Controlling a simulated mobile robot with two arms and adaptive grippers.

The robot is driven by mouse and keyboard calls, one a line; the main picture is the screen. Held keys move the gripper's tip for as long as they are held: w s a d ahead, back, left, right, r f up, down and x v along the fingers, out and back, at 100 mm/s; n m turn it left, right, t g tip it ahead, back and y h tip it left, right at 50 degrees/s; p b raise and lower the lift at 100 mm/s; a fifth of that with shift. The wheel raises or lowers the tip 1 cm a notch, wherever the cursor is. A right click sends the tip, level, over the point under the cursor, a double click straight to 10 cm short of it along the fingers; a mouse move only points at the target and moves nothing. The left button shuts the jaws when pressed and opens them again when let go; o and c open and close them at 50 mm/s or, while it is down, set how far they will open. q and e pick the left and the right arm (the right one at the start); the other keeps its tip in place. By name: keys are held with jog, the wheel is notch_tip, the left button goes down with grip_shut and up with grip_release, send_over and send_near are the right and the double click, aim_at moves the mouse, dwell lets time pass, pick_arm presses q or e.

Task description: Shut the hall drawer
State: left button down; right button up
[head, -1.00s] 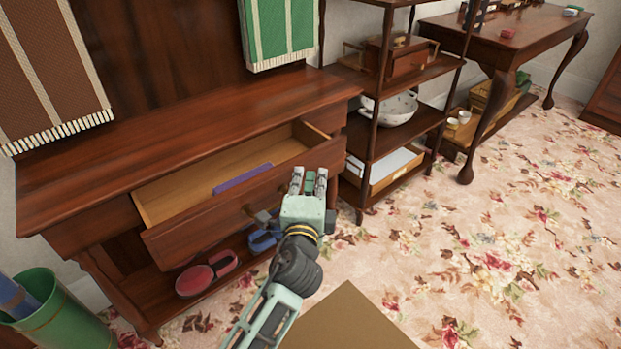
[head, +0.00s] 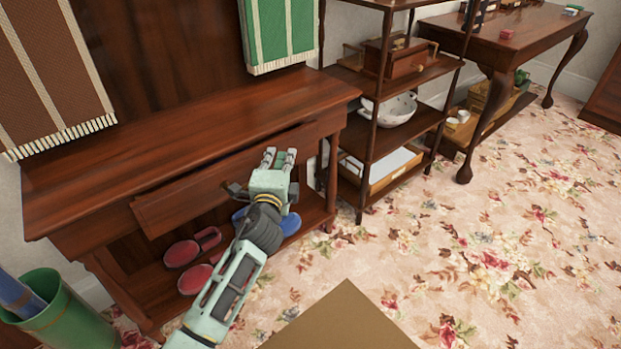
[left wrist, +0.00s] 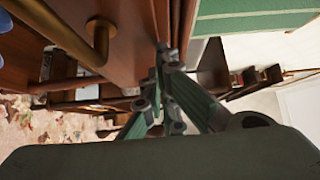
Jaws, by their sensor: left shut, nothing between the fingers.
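The hall drawer (head: 182,201) is in the dark wooden hall stand (head: 120,165) on the left of the head view. Its front stands a little proud of the frame, with a thin dark gap along its top edge; its inside is hidden. My left gripper (head: 280,156) is at the right half of the drawer front, shut and empty. In the left wrist view its fingertips (left wrist: 166,55) are close against the wood; I cannot tell if they touch. A brass handle (left wrist: 97,38) shows to their left. My right gripper is not in view.
Red shoes (head: 183,252) and a blue item (head: 290,224) lie on the lower shelf. A green bin (head: 62,318) stands front left. An open shelf rack (head: 372,130) stands right of the hall stand. The flowered carpet (head: 480,255) is clear to the right.

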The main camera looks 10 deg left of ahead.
pick_arm(q)
jog(key=shift+w+a, duration=0.7)
jog(key=shift+a, duration=0.2)
jog(key=shift+w+a, duration=0.65)
jog(key=shift+a, duration=0.25)
